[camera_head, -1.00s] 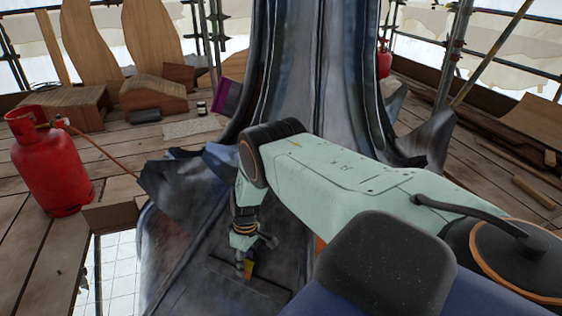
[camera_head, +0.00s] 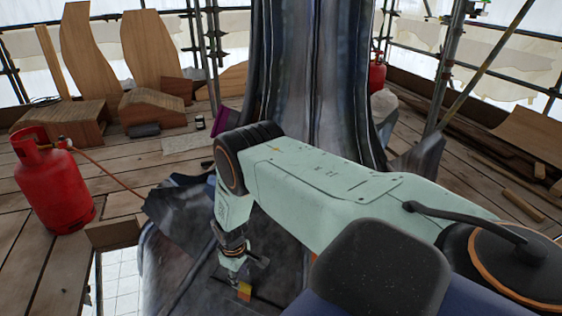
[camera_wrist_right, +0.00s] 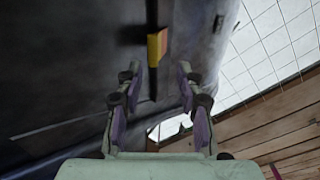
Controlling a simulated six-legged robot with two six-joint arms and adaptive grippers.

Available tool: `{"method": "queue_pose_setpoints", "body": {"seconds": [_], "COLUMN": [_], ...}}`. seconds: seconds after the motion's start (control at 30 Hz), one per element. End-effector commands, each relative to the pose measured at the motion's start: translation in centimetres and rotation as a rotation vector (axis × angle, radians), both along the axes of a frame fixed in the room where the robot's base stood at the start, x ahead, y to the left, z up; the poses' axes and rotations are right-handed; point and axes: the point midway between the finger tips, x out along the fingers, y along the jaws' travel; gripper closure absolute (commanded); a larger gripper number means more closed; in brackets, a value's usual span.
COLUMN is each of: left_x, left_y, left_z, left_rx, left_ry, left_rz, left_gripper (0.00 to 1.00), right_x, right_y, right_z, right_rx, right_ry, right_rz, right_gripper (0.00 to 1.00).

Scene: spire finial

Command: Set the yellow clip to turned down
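The yellow clip (camera_head: 244,291) is a small block with a yellow face and a red-orange face, on the dark grey metal skirt at the spire's foot. It also shows in the right wrist view (camera_wrist_right: 157,46), beside a thin dark line in the metal. My right gripper (camera_head: 238,277) reaches down close to the clip. In the right wrist view its two fingers (camera_wrist_right: 160,78) are spread apart with nothing between them. The clip shows just beyond the fingertips, roughly in line with the gap. Whether they touch it, I cannot tell. My left gripper is not in view.
The tall metal spire (camera_head: 315,85) rises behind my right arm. A red gas bottle (camera_head: 55,185) with a hose stands on the planks at left. A floor opening (camera_head: 120,280) shows pale tiles below. Wooden forms (camera_head: 90,60) and scaffold poles stand around the back.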

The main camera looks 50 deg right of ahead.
Motion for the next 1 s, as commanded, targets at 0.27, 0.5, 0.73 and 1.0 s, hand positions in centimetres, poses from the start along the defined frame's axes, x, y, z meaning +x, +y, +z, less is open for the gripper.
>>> {"method": "queue_pose_setpoints", "body": {"seconds": [0.27, 0.5, 0.73, 1.0], "left_x": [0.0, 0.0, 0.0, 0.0], "left_y": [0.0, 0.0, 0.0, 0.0], "left_z": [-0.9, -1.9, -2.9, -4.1], "left_rx": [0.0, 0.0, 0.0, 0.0], "left_ry": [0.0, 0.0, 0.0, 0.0], "left_rz": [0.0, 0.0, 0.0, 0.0], "left_gripper": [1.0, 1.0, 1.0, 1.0], "right_x": [-2.9, -6.0, -9.3, -13.4], "right_y": [2.3, 4.5, 6.4, 8.4], "right_z": [-1.3, -2.8, -3.8, -4.5], "right_rx": [0.02, 0.038, 0.052, 0.064], "right_ry": [0.001, -0.001, -0.001, 0.001], "right_rz": [-0.028, -0.06, -0.093, -0.135], "right_gripper": [0.63, 0.63, 0.63, 0.63]}}
